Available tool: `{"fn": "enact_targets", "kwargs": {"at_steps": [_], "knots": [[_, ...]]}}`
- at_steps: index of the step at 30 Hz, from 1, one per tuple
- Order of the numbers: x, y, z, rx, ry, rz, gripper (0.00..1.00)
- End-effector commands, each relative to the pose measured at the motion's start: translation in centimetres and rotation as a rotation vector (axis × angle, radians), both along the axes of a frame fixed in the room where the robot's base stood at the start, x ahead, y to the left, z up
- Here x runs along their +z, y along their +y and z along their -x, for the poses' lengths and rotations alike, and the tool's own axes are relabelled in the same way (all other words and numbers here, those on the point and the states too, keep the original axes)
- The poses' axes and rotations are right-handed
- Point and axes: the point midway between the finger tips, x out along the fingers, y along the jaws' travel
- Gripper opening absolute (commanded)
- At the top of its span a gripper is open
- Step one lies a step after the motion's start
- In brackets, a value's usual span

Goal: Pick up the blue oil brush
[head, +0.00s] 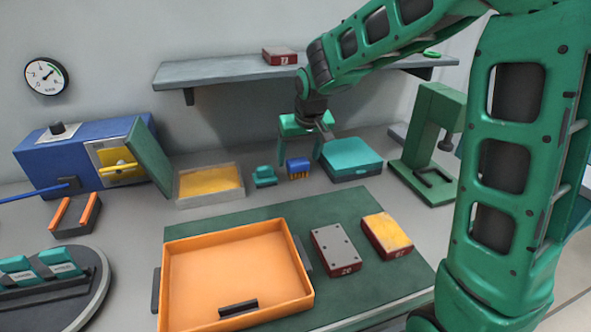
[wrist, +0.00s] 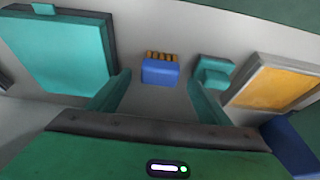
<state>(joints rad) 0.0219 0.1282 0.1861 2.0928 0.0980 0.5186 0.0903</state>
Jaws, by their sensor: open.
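The blue oil brush (head: 298,168), a small blue block with a row of tan-orange bristles, sits on the grey bench between a small teal object and a teal box. In the wrist view the blue oil brush (wrist: 160,70) lies ahead of my fingers, near the middle of the gap between them. My gripper (head: 307,150) hangs above and around the brush's area in the head view, its green fingers pointing down. In the wrist view my gripper (wrist: 158,90) is open and empty, with one finger on each side and the brush not touched.
Close by are the teal box (head: 350,158), the small teal object (head: 264,176) and a yellow-filled tray (head: 211,184). A wall shelf (head: 225,72) is behind. An orange tray (head: 236,272) and two red-sided blocks (head: 335,249) are in front. A green press (head: 428,140) stands right.

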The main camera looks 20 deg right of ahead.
Motion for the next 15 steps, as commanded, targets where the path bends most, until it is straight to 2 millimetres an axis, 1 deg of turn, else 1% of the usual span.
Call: {"fn": "enact_targets", "kwargs": {"at_steps": [1,6,9,15], "knots": [[-0.8,0.0,-0.3,-0.001,0.005,0.000,0.72],[-2.8,-0.1,-1.2,-0.001,0.003,0.001,0.72],[-3.3,-0.1,-1.4,-0.001,0.002,0.001,0.72],[-3.3,-0.1,-1.5,-0.001,0.001,0.001,0.72]]}}
